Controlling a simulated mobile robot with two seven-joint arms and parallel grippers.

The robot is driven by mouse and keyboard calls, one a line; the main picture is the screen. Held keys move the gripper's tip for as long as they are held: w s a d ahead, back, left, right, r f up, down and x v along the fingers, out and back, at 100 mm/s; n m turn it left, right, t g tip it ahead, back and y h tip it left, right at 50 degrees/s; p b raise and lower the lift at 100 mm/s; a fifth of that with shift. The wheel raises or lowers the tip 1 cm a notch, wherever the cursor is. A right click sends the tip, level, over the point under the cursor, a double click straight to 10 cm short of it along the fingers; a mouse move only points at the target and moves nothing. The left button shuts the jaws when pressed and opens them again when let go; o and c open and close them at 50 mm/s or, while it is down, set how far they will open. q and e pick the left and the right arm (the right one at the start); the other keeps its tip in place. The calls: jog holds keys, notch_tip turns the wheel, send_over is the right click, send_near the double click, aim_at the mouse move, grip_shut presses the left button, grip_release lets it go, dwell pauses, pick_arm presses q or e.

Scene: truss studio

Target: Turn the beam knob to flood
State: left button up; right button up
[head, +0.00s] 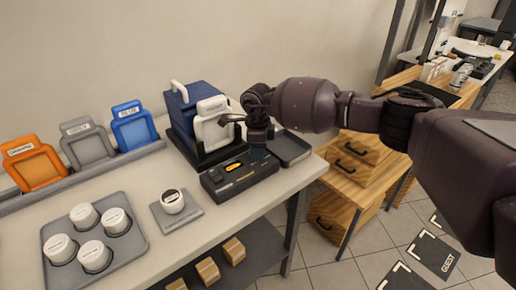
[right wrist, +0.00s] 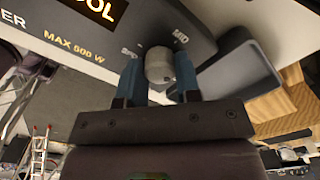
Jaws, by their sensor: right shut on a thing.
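The beam knob (right wrist: 159,62) is a small grey round knob on the dark control box (right wrist: 90,38). The box also shows in the head view (head: 226,184), low on the white table. My right gripper (head: 260,148) comes down onto the right end of the box. In the right wrist view its two blue fingers (right wrist: 158,75) are shut on the knob, one on each side. The label MID is printed beside the knob at the upper right. Another label, partly hidden, is at its left. I see no flood label. My left gripper is not in view.
A blue case with a white tag (head: 212,125) stands just behind the box. A dark empty tray (head: 292,148) is right of it. A white jar on a grey pad (head: 184,218) and a grey tray of jars (head: 133,243) lie to the left. Wooden drawers (head: 356,165) stand beyond the table's right end.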

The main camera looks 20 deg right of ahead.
jog(key=shift+m, duration=0.5)
jog(key=o, duration=0.9)
jog(key=shift+o, duration=0.2)
notch_tip(320, 180, up, 11)
jog(key=shift+p, duration=0.45)
jog(key=shift+f, duration=0.15)
